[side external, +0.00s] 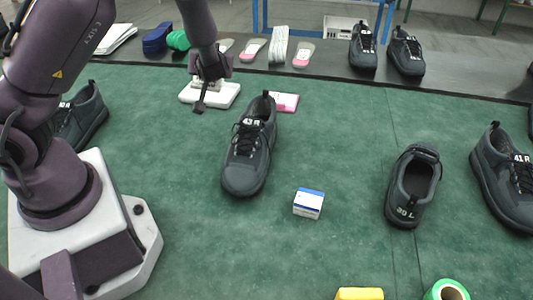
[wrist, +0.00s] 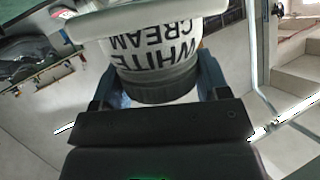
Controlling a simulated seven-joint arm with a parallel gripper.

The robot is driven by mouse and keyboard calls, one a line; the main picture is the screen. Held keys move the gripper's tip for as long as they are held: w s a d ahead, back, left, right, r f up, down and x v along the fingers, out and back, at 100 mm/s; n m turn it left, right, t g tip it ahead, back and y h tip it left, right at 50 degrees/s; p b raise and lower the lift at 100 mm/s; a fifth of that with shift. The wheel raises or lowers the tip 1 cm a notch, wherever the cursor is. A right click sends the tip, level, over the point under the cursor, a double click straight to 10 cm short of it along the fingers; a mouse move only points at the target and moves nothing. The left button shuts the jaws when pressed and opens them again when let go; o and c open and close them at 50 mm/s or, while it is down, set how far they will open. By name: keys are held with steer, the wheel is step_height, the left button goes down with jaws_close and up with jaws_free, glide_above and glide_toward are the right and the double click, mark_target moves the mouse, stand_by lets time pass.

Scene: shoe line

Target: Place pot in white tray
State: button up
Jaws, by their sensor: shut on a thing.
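The white tray (side external: 227,95) lies on the green mat, left of the 43 R shoe in the side external view. My gripper (side external: 207,86) is low over the tray. In the wrist view my gripper (wrist: 158,90) is shut around a white pot (wrist: 150,55) marked "WHITE CREAM", by its dark ribbed lid (wrist: 160,85). A white rim (wrist: 105,22), apparently the tray's, crosses the top of the wrist view. In the side view the gripper mostly hides the pot, and I cannot tell whether it touches the tray.
A dark shoe marked 43 R (side external: 247,155) and a pink-and-white item (side external: 285,102) are right of the tray. A blue-and-white box (side external: 308,203) stands mid-mat. More shoes (side external: 412,185) are at the right. Insoles (side external: 303,54) lie along the back.

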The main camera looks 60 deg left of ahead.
steer(key=w+d+r+m+t+h, duration=0.2)
steer(key=d+r+m+t+h, duration=0.3)
steer(key=d, duration=0.6)
steer(key=w+d+r+m+t+h, duration=0.25)
steer(key=d+r+m+h, duration=0.2)
steer(key=d+r, duration=0.4)
steer(key=s+a+f+n+g+y, duration=0.1)
steer(key=a+f+n+g+y, duration=0.1)
steer(key=a, duration=0.4)
steer(key=s+a+f+n+g+y, duration=0.1)
steer(key=a+f+n+g+y, duration=0.1)
steer(key=a+f+n+y, duration=0.2)
steer(key=s+a+f+n+g+y, duration=0.2)
steer(key=a+f+n+g+y, duration=0.1)
steer(key=a+f, duration=0.4)
steer(key=shift+a+f+y, duration=0.15)
steer(key=shift+a+y, duration=0.2)
steer(key=shift+a, duration=0.75)
steer(key=s+a+n+g, duration=0.5)
steer(key=a+n+g, duration=0.2)
steer(key=a+g, duration=0.1)
steer(key=shift+s+f, duration=0.3)
steer(key=shift+f, duration=0.05)
